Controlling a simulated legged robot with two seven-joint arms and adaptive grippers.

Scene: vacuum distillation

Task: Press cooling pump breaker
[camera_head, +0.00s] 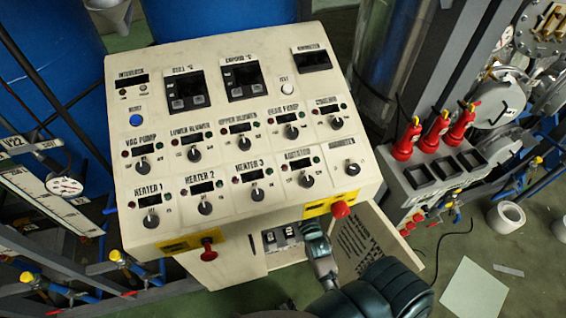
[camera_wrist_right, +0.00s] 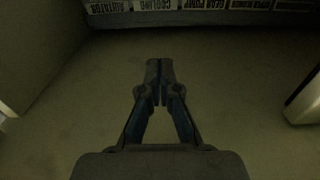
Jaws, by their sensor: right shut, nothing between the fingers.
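The breaker row (camera_head: 279,237) sits inside the open lower compartment of the cream control console (camera_head: 190,262). Two dark breakers show in the head view; my right gripper and arm hide the others. In the right wrist view, a row of upside-down white labels runs along the top edge, including a cooling label (camera_wrist_right: 155,5); the breakers themselves are cut off there. My right gripper (camera_head: 314,234) is at the compartment opening, just right of the visible breakers. In the wrist view, its fingertips (camera_wrist_right: 160,66) are together and empty, apart from the label strip. My left gripper is not in view.
The open cabinet door (camera_head: 375,245) stands right of my right arm. Red emergency buttons (camera_head: 340,210) (camera_head: 208,250) protrude from the console's lower front. Knobs and displays cover its sloped top.

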